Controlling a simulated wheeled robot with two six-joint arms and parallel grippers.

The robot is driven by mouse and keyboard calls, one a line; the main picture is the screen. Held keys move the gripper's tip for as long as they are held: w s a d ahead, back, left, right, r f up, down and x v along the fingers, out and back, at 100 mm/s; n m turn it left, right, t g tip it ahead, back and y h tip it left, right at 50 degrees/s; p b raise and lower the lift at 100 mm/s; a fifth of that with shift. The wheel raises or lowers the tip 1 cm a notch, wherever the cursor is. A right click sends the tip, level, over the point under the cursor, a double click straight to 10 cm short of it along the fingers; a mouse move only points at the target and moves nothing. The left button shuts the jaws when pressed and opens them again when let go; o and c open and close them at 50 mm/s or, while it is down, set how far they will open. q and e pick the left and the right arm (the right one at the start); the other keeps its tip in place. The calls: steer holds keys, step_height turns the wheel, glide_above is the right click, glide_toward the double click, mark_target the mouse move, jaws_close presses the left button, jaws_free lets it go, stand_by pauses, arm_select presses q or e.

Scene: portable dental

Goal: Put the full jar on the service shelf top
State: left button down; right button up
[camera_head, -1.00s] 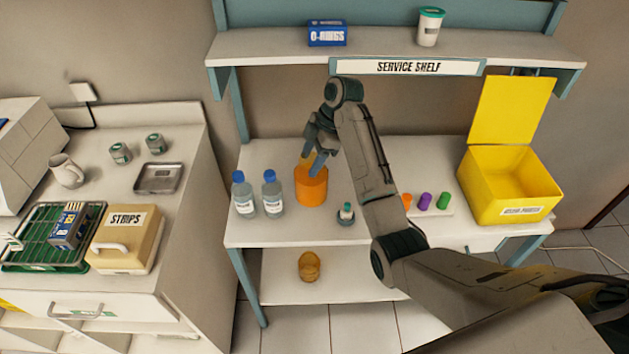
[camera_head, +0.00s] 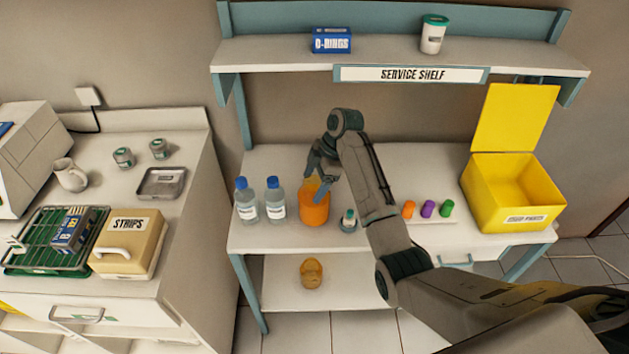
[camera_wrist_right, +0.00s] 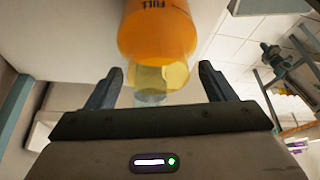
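The full jar (camera_head: 315,210) is orange, with a paler yellow part at its top. In the right wrist view the jar (camera_wrist_right: 156,38) shows the word FULL at the top edge. My right gripper (camera_head: 320,188) is at the jar's upper part. I cannot tell whether the jar's base touches the bench. The service shelf top (camera_head: 385,52) is above and behind the jar. My left gripper is not in view.
The shelf top holds a blue O-rings box (camera_head: 331,40) and a white jar with a green lid (camera_head: 433,34), with room between. Two bottles (camera_head: 260,200) stand left of the jar, a small teal-capped bottle (camera_head: 348,222) right. A yellow bin (camera_head: 510,192) is open. Another amber jar (camera_head: 311,273) is below.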

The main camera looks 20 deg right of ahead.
steer(key=shift+d+r+b, duration=0.3)
steer(key=shift+r, duration=0.2)
steer(key=p+v, duration=0.5)
steer(key=v, duration=0.6)
